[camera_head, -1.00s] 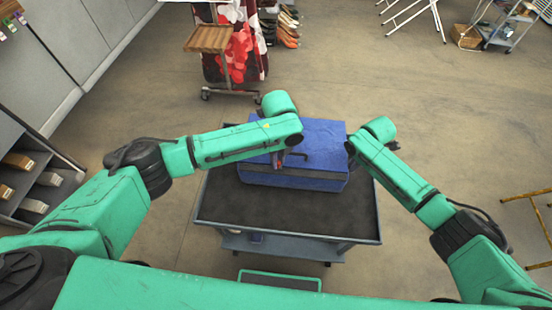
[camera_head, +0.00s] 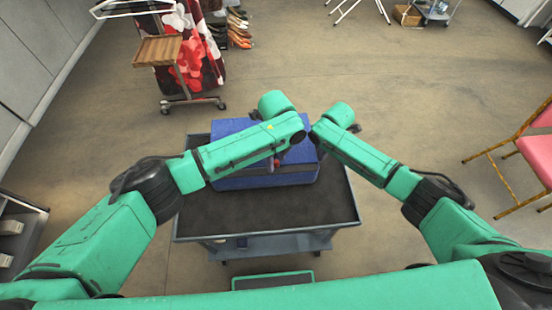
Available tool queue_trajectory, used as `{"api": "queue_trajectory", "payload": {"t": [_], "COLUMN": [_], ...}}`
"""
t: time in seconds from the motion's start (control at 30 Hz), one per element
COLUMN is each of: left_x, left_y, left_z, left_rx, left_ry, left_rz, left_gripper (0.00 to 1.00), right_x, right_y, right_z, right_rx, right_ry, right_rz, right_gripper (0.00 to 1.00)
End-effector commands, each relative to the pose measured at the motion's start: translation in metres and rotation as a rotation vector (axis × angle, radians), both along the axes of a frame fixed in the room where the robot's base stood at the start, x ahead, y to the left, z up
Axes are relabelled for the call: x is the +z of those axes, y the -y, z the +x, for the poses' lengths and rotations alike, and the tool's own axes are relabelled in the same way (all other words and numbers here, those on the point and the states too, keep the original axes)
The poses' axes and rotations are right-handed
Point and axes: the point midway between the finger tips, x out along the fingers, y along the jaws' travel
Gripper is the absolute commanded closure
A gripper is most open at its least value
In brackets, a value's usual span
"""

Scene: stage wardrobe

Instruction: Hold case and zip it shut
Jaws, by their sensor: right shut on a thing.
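The blue case (camera_head: 262,181) lies on top of the dark cart (camera_head: 255,213), and its top is largely covered by my arms. My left gripper (camera_head: 280,162) points down at the middle of the case, beside a small red part. Its fingers are too small and shaded to tell open from shut. My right gripper (camera_head: 314,138) is at the right end of the case, mostly hidden by its own arm, and is shut on the case there. The zip and its pull cannot be made out.
The cart's front tray surface is bare. A wheeled clothes rack (camera_head: 190,65) stands behind at the left, with shoes (camera_head: 238,30) beside it. A pink-seated chair (camera_head: 530,150) stands at the right. The floor between is clear.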

Motion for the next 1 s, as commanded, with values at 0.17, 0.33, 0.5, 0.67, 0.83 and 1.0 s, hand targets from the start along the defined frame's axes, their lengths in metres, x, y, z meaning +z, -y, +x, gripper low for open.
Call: {"api": "queue_trajectory", "payload": {"t": [0.17, 0.33, 0.5, 0.67, 0.83, 1.0], "left_x": [0.004, 0.036, 0.083, 0.113, 0.121, 0.120], "left_y": [0.000, 0.000, 0.001, 0.001, 0.000, 0.000], "left_z": [0.000, 0.001, 0.001, 0.001, 0.000, 0.000], "left_rx": [0.000, -0.001, -0.001, -0.001, -0.001, 0.000], "left_ry": [0.000, 0.003, 0.004, 0.001, -0.001, -0.001], "left_rz": [0.000, -0.003, -0.001, -0.001, 0.001, 0.001], "left_gripper": [0.47, 0.47, 0.47, 0.47, 0.47, 0.47], "right_x": [0.000, 0.000, 0.000, 0.000, 0.000, 0.001], "right_y": [0.000, 0.000, 0.000, 0.000, 0.000, 0.000], "right_z": [0.000, 0.000, 0.001, 0.001, 0.001, 0.001], "right_rx": [0.000, 0.000, 0.000, 0.000, -0.001, -0.001], "right_ry": [0.001, 0.001, 0.002, 0.002, 0.002, 0.002], "right_rz": [0.001, 0.000, 0.000, 0.000, 0.000, 0.000], "right_gripper": [1.00, 1.00, 1.00, 1.00, 1.00, 0.73]}}
